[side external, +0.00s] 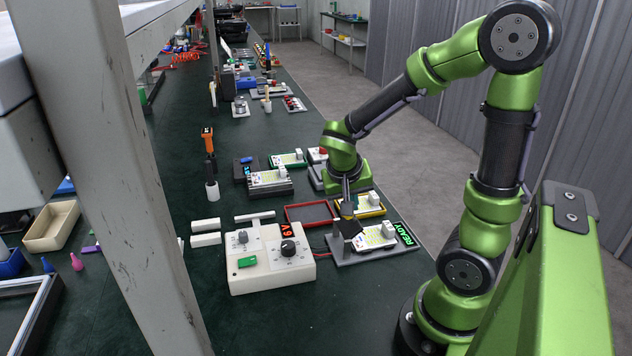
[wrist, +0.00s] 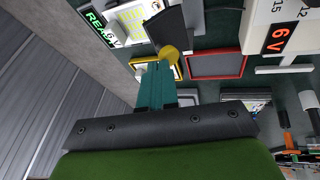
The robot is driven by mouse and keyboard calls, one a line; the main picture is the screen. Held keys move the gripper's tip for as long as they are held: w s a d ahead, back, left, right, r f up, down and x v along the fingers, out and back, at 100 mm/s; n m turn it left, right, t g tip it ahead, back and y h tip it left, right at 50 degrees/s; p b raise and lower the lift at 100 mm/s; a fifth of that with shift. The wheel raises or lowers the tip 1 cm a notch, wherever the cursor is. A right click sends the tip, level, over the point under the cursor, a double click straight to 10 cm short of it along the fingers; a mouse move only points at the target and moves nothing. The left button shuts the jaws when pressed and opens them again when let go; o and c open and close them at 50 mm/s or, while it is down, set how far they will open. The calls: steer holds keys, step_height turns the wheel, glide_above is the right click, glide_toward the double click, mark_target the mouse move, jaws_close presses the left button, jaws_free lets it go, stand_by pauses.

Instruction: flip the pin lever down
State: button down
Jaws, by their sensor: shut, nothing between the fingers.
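The test fixture (side external: 345,258) is a grey base with a green READY display (side external: 405,234) and a white board (side external: 373,238). A dark flap (side external: 350,229), which looks like the pin lever, stands tilted up at the fixture's left side. In the wrist view the dark lever (wrist: 168,28) covers part of the board, and a round yellow knob (wrist: 168,53) shows at its near end. My gripper (side external: 347,211) is shut and empty, pointing down just above the lever. Its teal fingers (wrist: 155,88) reach toward the knob; whether they touch it I cannot tell.
A white power box (side external: 270,262) reading 6V stands left of the fixture. A red frame (side external: 310,214) and a yellow-edged tray (side external: 371,208) lie behind it. White bars (side external: 206,232) lie at left. The bench in front is clear.

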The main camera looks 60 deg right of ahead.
steer(key=shift+s+d+f, duration=0.6)
steer(key=shift+s+d, duration=0.3)
steer(key=shift+s+d+f, duration=0.55)
steer(key=shift+s+d, duration=0.35)
steer(key=shift+r, duration=0.15)
stand_by(0.3)
steer(key=shift+r, duration=0.65)
steer(key=s+r, duration=0.5)
steer(key=r, duration=0.7)
steer(key=shift+d, duration=0.4)
